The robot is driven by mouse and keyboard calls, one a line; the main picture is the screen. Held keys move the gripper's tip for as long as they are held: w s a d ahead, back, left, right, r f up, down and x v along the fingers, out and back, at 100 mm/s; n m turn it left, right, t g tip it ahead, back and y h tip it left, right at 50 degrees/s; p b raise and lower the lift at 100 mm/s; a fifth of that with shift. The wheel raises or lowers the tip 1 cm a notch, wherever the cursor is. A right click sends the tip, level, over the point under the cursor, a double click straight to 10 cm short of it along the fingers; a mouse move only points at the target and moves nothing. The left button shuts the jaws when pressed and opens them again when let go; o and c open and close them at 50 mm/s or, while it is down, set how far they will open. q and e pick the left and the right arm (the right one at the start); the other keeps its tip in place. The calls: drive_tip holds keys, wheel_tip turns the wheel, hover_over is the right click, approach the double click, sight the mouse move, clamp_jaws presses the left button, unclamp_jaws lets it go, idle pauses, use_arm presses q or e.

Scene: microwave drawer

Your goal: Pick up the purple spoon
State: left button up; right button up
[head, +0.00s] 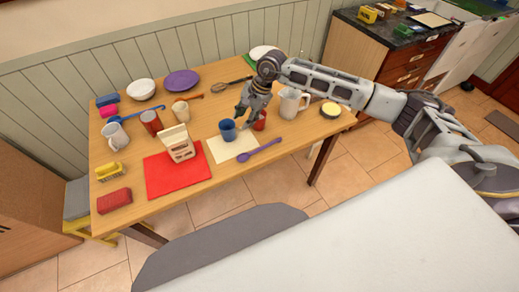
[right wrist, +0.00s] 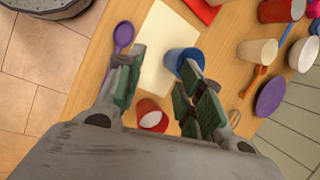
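The purple spoon (head: 260,149) lies on the wooden table near its front edge, its bowl to the left at the cream sheet. In the right wrist view the spoon (right wrist: 123,36) is at the upper left, partly hidden behind one finger. My right gripper (head: 247,115) is above the table, behind the spoon and close to the blue cup. In the right wrist view my right gripper (right wrist: 161,62) has its fingers spread with nothing held between them. My left gripper is not in view.
The blue cup (head: 228,129) stands on the cream sheet (head: 222,152). A red cup (head: 260,121) and white pitcher (head: 291,104) stand near the gripper. A red mat (head: 165,180) lies to the left. Bare wood is right of the spoon.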

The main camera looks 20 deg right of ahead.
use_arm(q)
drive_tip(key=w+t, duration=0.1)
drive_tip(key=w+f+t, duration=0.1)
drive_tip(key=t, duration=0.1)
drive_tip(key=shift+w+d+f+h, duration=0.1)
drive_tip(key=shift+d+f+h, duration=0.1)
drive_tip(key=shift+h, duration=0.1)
use_arm(e)
drive_tip(key=s+d+f+m+g+h, duration=0.1)
drive_tip(key=s+d+f+m+h, duration=0.1)
drive_tip(key=d, duration=0.6)
drive_tip(key=shift+s+g+h, duration=0.3)
drive_tip(key=shift+s+h, duration=0.3)
drive_tip(key=shift+h, duration=0.5)
drive_tip(key=shift+f, duration=0.2)
hover_over(267, 145)
wheel_tip(267, 145, down, 8)
drive_tip(key=shift+r+p, duration=0.1)
drive_tip(key=shift+p, duration=0.3)
drive_tip(key=shift+f, duration=0.3)
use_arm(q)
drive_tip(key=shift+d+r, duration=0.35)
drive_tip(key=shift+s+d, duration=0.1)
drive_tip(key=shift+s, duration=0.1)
